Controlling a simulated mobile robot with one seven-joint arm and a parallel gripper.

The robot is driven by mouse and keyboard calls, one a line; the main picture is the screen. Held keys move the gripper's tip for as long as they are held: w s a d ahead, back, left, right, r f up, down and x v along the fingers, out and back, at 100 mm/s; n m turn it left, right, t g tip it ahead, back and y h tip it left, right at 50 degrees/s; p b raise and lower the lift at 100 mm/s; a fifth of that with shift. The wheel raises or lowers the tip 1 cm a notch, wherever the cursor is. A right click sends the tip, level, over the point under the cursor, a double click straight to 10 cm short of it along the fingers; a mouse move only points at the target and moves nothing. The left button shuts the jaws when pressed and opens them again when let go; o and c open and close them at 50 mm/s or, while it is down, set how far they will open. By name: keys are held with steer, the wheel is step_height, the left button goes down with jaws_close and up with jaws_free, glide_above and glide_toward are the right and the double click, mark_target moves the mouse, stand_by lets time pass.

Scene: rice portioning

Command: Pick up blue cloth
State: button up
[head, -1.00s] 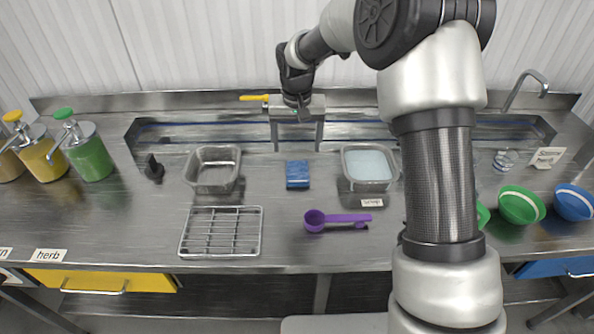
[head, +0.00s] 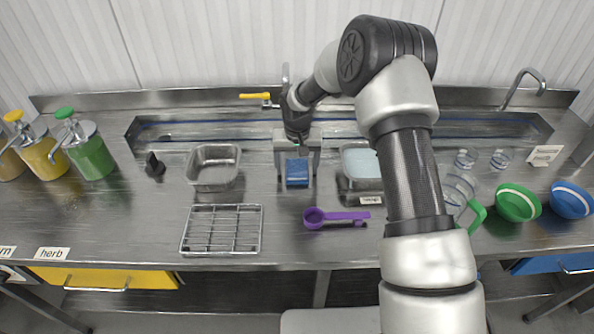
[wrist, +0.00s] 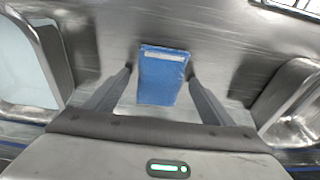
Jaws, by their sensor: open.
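The blue cloth (head: 297,172) is a small folded block on the steel counter, between the empty metal pan and the pan of pale liquid. In the wrist view the blue cloth (wrist: 163,77) lies between my two fingers, with a gap on each side. My gripper (head: 297,170) is open, pointing down over the cloth. In the wrist view my gripper (wrist: 160,80) has its fingertips on either side of the cloth's far part, and they do not appear to touch it. The exact height above the counter is hard to tell.
The empty metal pan (head: 213,168) is left of the cloth and the soap pan (head: 361,164) is right. A wire rack (head: 221,230) and a purple scoop (head: 335,217) lie in front. A yellow-handled tap (head: 262,96) stands behind. Pump bottles (head: 92,155) are far left, bowls (head: 518,203) far right.

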mark_target(297, 169)
steer(key=shift+c, duration=0.3)
steer(key=c, duration=1.1)
step_height(297, 169, up, 10)
steer(key=b, duration=0.1)
